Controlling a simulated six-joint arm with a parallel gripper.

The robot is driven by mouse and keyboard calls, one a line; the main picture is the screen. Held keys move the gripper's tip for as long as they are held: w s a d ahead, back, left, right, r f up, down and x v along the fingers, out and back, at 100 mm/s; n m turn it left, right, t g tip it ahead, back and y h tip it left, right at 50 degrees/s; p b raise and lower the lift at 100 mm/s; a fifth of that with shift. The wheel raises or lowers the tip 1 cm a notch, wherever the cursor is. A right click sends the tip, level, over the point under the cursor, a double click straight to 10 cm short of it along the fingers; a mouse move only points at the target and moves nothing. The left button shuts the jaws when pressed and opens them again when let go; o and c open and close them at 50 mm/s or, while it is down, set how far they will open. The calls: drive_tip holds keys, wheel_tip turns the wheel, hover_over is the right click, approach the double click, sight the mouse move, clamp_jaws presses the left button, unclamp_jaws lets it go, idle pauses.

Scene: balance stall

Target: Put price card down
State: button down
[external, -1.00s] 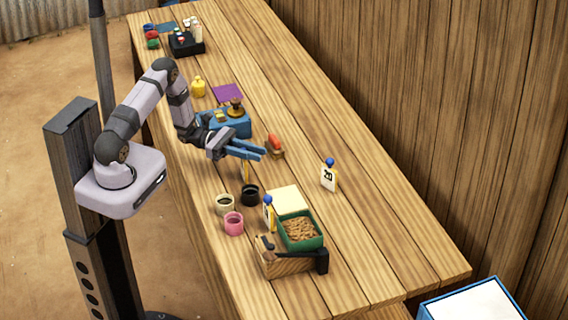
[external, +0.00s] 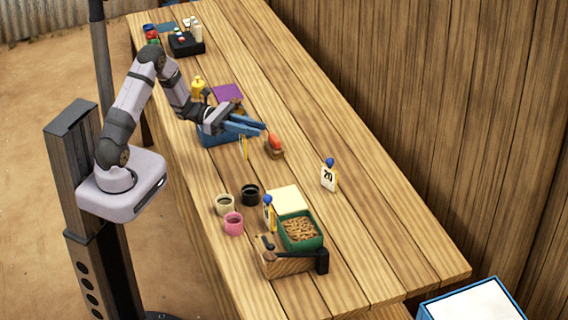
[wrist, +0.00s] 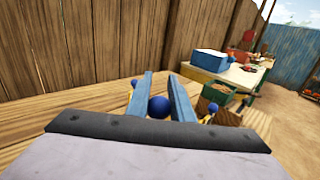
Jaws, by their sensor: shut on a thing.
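My gripper (external: 258,128) is above the middle of the plank counter, with its blue fingers pointing right. It is shut on a price card (external: 243,148), which hangs below the fingers and shows nearly edge-on as a thin yellow strip. In the wrist view, the card's blue ball (wrist: 158,107) is between the fingers. Another price card (external: 329,177), marked 20 and topped by a blue ball, stands on the right part of the counter. A third card (external: 268,213) stands beside the green tray.
A blue box (external: 215,136) is behind my gripper. Nearer are several cups (external: 233,223), a cream square (external: 285,198), a green tray (external: 321,240) and a wooden box (external: 285,266). The counter's right side is mostly clear.

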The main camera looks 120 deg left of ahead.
wheel_tip(320, 180, up, 6)
drive_tip(key=w+a+f+b, duration=0.25)
drive_tip(key=w+b, duration=0.25)
drive_tip(key=w, duration=0.4)
drive_tip(key=w+a+f+b, duration=0.2)
drive_tip(key=w+f+b, duration=0.15)
drive_tip(key=w, duration=0.65)
drive_tip(key=w+d+r+y+b, duration=0.1)
drive_tip(key=w+d+r+b, duration=0.25)
drive_tip(key=w, duration=0.45)
drive_tip(key=w+d+r+b, duration=0.2)
drive_tip(key=w+d+b, duration=0.15)
drive_tip(key=w, duration=0.55)
wheel_tip(320, 180, down, 15)
drive_tip(key=a, duration=0.1)
drive_tip(key=shift+s+a+n, duration=0.15)
drive_tip(key=shift+s+n, duration=0.15)
drive_tip(key=shift+n, duration=0.1)
drive_tip(key=shift+f, duration=0.15)
